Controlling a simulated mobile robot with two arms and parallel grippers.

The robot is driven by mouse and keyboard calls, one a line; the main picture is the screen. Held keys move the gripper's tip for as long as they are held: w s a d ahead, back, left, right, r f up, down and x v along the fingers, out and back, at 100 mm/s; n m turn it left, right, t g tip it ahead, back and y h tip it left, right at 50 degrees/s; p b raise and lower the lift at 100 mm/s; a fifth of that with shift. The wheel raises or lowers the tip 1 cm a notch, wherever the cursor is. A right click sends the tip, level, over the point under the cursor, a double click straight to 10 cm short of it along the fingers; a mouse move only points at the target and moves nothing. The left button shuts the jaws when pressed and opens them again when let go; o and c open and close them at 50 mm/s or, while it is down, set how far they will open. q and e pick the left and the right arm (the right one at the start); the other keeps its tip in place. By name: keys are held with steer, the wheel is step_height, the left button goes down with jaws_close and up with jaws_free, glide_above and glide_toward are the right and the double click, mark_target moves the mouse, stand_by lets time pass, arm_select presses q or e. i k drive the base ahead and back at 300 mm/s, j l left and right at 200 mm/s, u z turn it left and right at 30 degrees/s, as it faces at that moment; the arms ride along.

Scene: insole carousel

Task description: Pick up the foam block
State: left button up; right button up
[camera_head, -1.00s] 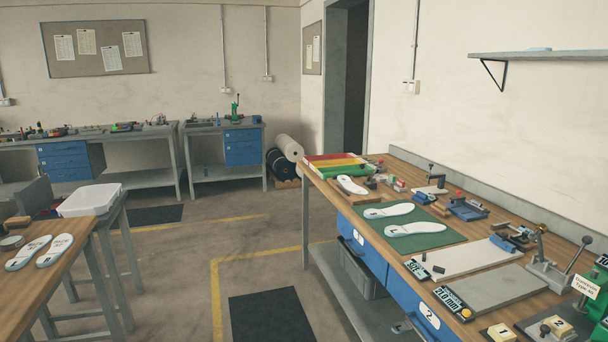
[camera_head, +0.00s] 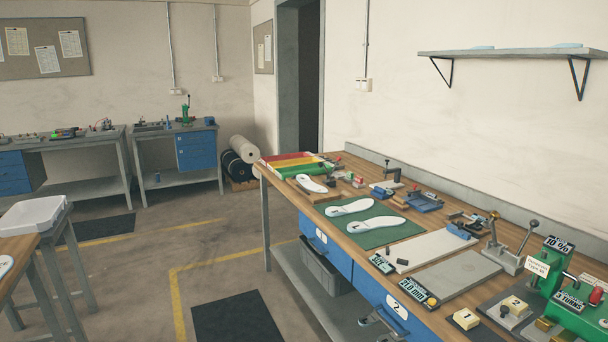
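No thing is plainly marked as the foam block. Two small cream blocks lie at the near right of the right workbench (camera_head: 349,231) and look most like it: one marked 1 (camera_head: 466,319) and one marked 2 (camera_head: 516,304). The block marked 2 is on or against a small grey fixture, beside the green press (camera_head: 553,262). I cannot tell which of them is foam. Neither of my grippers shows in this view.
White insoles (camera_head: 376,227) lie on a green mat (camera_head: 377,239). A grey plate (camera_head: 457,276) and lever fixture (camera_head: 508,255) fill the bench's nearer part. Floor is open left of the bench, with a dark mat (camera_head: 238,317). A white tray (camera_head: 32,214) stands at left.

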mark_target(518, 307)
steer(key=z, duration=1.15)
steer(key=l, duration=0.1)
